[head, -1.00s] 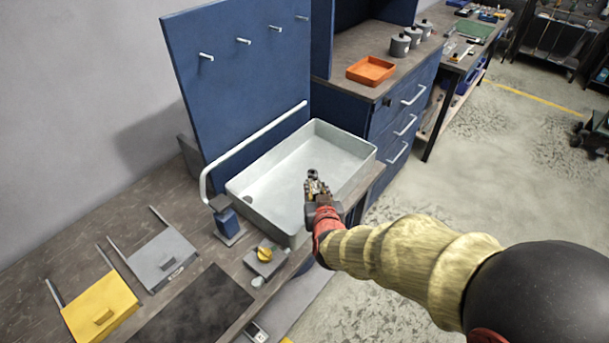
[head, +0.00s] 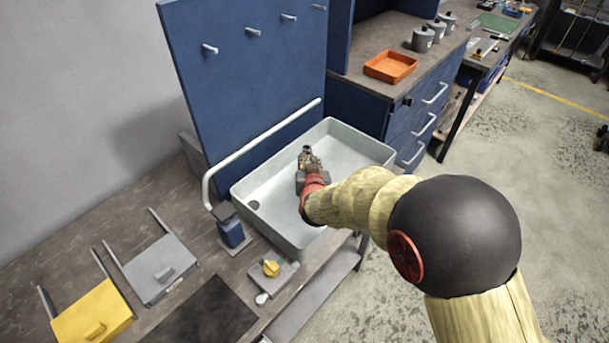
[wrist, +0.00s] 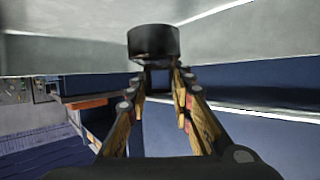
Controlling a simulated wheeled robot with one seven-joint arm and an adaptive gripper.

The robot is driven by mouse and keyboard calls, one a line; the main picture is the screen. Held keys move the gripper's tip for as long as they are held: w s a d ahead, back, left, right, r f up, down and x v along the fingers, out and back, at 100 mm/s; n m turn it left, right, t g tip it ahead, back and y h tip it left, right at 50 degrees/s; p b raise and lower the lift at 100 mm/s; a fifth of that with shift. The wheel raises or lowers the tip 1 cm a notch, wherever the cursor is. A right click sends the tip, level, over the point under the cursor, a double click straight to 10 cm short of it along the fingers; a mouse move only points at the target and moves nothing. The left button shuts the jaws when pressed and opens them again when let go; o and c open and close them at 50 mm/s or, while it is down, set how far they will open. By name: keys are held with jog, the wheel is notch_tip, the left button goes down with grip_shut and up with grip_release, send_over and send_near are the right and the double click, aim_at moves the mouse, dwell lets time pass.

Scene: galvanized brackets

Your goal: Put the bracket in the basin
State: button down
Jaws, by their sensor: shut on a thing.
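The basin (head: 352,150) is a pale grey rectangular tub with a dark drain hole, set in the bench in the head view. My gripper (head: 306,156) is over the basin's middle, pointing toward the back wall. In the wrist view its fingers (wrist: 158,82) are closed on a dark, short, round-sided piece (wrist: 153,42), which I take to be the bracket. Its full shape is hidden, and in the head view it is too small to make out. I cannot tell its height above the basin floor.
A blue dispenser (head: 231,230) and a grey block with a yellow knob (head: 271,268) stand at the near left. An orange tray (head: 390,67) sits on the cabinet to the right.

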jog(key=w+f, duration=0.1)
jog(key=a+f, duration=0.1)
jog(key=w+f+b, duration=0.1)
jog(key=f, duration=0.1)
jog(key=shift+w+a, duration=0.25)
jog(key=shift+w, duration=0.1)
jog(key=shift+w+a+f+b, duration=0.1)
jog(key=shift+w+f+b, duration=0.1)
jog(key=shift+f+b, duration=1.1)
jog(key=shift+f+p, duration=0.35)
jog(key=shift+f, duration=0.1)
jog(key=shift+f, duration=0.15)
jog(key=c, duration=1.6)
grip_release()
jog(key=shift+o, duration=0.2)
